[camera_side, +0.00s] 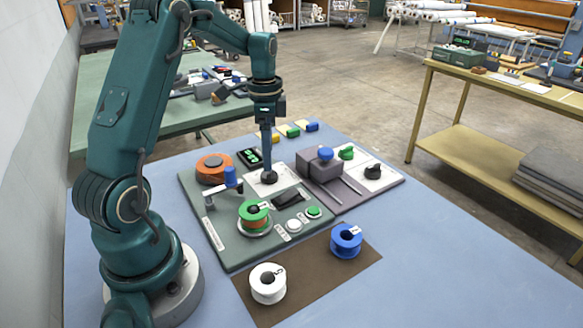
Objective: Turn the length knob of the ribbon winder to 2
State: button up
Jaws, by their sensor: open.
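The ribbon winder looks to be the green base panel (228,252) in front of my arm. On its white dial plate (258,187) sits a dark round knob (269,181), probably the length knob. My gripper (267,171) points straight down directly over this knob, with its tips at or just above it. I cannot tell whether they touch it. The gripper is open, though its finger gap is too small to see here. The knob's pointer and the dial marks cannot be read. A small dark display (249,157) with green digits stands behind the dial; its digits are too small to read.
The panel also carries an orange spool (213,168), a blue-topped part (230,177), a green spool (254,214) and buttons. White (268,284) and blue (346,240) spools stand on a brown mat (310,284) in front.

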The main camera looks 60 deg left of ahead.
aim_at(269, 174)
jog(key=shift+f, duration=2.1)
grip_shut()
